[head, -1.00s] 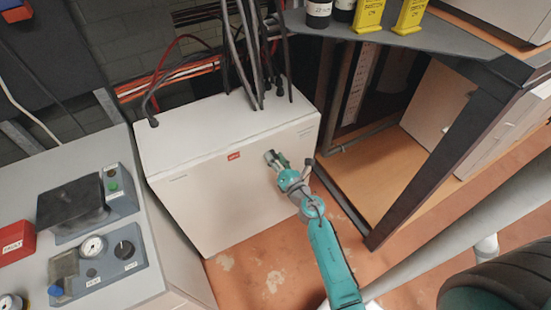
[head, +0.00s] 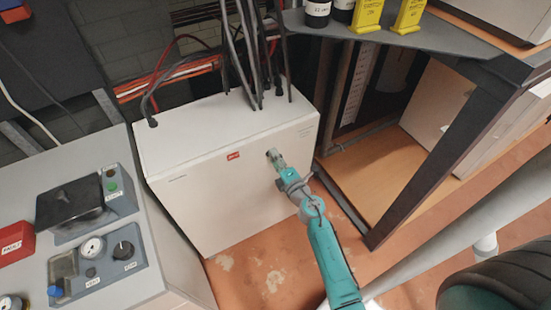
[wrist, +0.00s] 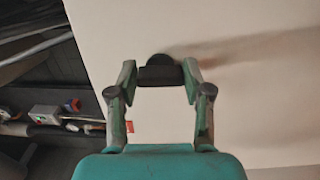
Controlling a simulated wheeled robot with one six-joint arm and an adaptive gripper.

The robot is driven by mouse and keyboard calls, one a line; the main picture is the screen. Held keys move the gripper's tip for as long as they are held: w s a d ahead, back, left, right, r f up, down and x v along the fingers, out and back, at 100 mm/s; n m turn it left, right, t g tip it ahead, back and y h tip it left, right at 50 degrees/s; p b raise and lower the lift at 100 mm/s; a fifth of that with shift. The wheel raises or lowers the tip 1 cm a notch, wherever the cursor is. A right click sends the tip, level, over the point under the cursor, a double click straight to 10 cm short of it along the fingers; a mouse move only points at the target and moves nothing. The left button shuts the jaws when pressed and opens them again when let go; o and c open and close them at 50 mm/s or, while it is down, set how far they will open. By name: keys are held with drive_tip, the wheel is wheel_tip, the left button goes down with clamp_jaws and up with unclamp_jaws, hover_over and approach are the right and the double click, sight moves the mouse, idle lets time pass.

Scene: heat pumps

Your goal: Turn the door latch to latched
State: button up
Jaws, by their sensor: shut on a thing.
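The door latch (wrist: 160,66) is a small dark knob with a bar across it on the pale cabinet door (wrist: 235,110), in the wrist view. My gripper (wrist: 160,77) is shut on the latch bar, one finger at each end. In the head view my gripper (head: 272,154) meets the front of the white cabinet (head: 215,190), right of its small red label (head: 233,156). The latch is hidden behind my gripper there, and I cannot tell its marked position.
A grey console (head: 150,285) with dials and a red box stands at the left. Dark cables (head: 240,60) rise from the cabinet top. A dark-framed bench (head: 430,150) with bottles and yellow containers stands at the right. Reddish floor (head: 265,270) shows in front.

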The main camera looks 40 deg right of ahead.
drive_tip(key=shift+m, duration=0.6)
drive_tip(key=o, duration=1.2)
drive_tip(key=shift+c, duration=0.2)
drive_tip(key=v, duration=1.2)
drive_tip(key=s+a+r+m+y, duration=0.25)
drive_tip(key=s+a+m, duration=0.25)
drive_tip(key=s+a, duration=0.45)
drive_tip(key=s+a+r+m+y, duration=0.1)
drive_tip(key=s+a+r+m, duration=0.35)
drive_tip(key=s+a, duration=0.5)
drive_tip(key=s+a+r+m+g+y, duration=0.1)
drive_tip(key=s+r+m, duration=0.3)
drive_tip(key=s, duration=0.5)
drive_tip(key=shift+a+r+m+g, duration=0.4)
drive_tip(key=shift+m+g, duration=0.15)
drive_tip(key=shift+g, duration=0.25)
